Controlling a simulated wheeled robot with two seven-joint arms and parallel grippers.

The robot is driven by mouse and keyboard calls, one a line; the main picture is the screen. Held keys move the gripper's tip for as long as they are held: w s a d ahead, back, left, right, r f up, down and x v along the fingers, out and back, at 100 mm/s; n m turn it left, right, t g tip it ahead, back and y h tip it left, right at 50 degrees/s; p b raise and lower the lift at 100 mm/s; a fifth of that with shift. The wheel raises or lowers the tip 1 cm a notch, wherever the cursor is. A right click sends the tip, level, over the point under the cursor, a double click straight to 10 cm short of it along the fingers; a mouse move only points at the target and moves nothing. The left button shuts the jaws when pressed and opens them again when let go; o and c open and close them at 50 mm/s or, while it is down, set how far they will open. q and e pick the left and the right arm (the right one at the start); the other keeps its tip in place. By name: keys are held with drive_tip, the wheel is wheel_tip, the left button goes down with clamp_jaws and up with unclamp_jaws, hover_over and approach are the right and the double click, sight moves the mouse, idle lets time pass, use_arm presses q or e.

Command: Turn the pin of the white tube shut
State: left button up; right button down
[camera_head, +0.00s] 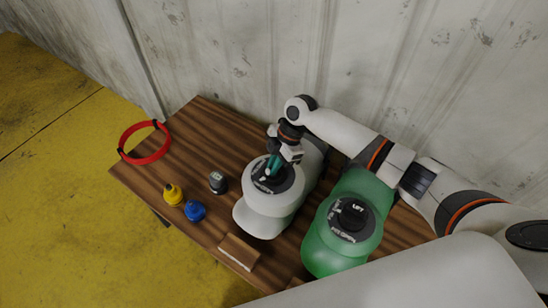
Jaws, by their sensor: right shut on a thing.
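The white tube (262,216) stands on the wooden table, with a dark round valve plate (289,182) on its top. My right gripper (272,168) reaches down from above to the middle of this plate. It is shut on the pin of the white tube, which it mostly hides, so I cannot tell how the pin is turned. My left gripper is not in view.
A green tube (325,254) with a black valve stands to the right. A yellow cap (173,194), a blue cap (195,211), a dark grey cap (218,182), a wooden block (239,251) and a red ring (146,160) lie on the table (203,130). A wall stands close behind.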

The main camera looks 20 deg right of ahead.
drive_tip(key=m+t+p, duration=0.1)
drive_tip(key=m+p, duration=0.1)
drive_tip(key=m+t+p, duration=0.1)
drive_tip(key=m+p, duration=0.2)
drive_tip(key=m+t+p, duration=0.1)
drive_tip(key=m+p, duration=0.1)
drive_tip(key=m, duration=0.1)
drive_tip(key=shift+s+a+r+h+p, duration=0.1)
drive_tip(key=shift+r+h+p, duration=0.2)
drive_tip(key=m+t+p, duration=0.1)
drive_tip(key=m+p, duration=0.1)
drive_tip(key=m, duration=0.1)
drive_tip(key=shift+f+h+p, duration=0.1)
drive_tip(key=shift+h+p, duration=0.2)
drive_tip(key=shift+h, duration=0.1)
drive_tip(key=shift+f+m+p, duration=0.1)
drive_tip(key=shift+m+p, duration=0.4)
drive_tip(key=shift+m, duration=0.2)
drive_tip(key=c, duration=1.5)
unclamp_jaws()
drive_tip(key=shift+h, duration=0.3)
